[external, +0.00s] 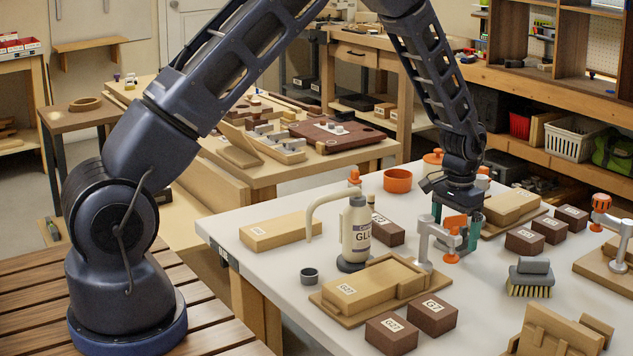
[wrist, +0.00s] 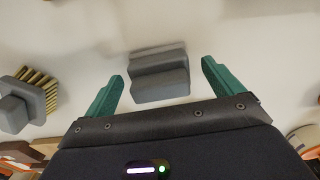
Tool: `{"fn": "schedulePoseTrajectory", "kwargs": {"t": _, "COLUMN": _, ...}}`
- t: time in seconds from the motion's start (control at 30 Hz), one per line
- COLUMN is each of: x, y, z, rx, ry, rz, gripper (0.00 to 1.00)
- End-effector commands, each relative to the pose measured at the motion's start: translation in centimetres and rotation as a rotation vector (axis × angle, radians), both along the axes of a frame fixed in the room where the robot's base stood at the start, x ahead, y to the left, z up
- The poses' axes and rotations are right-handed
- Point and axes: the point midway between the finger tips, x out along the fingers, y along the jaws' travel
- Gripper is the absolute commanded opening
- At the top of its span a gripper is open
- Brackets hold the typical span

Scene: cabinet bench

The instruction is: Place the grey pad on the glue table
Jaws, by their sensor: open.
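The grey pad (wrist: 160,88), a stepped grey block, lies on the white surface in the wrist view. My gripper (wrist: 162,70) is open, with one green finger to each side of the pad and visible gaps between. In the external view my gripper (external: 456,226) points down over the white table (external: 290,274), behind a metal clamp. The pad cannot be made out there, hidden by the gripper and clamp. A glue bottle (external: 356,232) stands on this white table. The pictures do not show clearly which table is the glue table.
A grey-backed brush (external: 530,277) lies right of the gripper, also in the wrist view (wrist: 32,100). The clamp (external: 432,240) stands close in front. Brown blocks (external: 433,314), a wooden tray (external: 368,288) and an orange cup (external: 397,180) crowd the table. A cluttered wooden bench stands behind.

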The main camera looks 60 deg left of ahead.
Motion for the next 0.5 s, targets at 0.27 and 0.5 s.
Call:
{"fn": "schedulePoseTrajectory", "kwargs": {"t": 0.27, "x": 0.1, "y": 0.0, "z": 4.9, "rx": 0.0, "ry": -0.004, "rz": 0.0, "gripper": 0.92}}
{"fn": "schedulePoseTrajectory", "kwargs": {"t": 0.5, "x": 0.1, "y": 0.0, "z": 9.2, "rx": 0.0, "ry": -0.003, "rz": 0.0, "gripper": 0.92}}
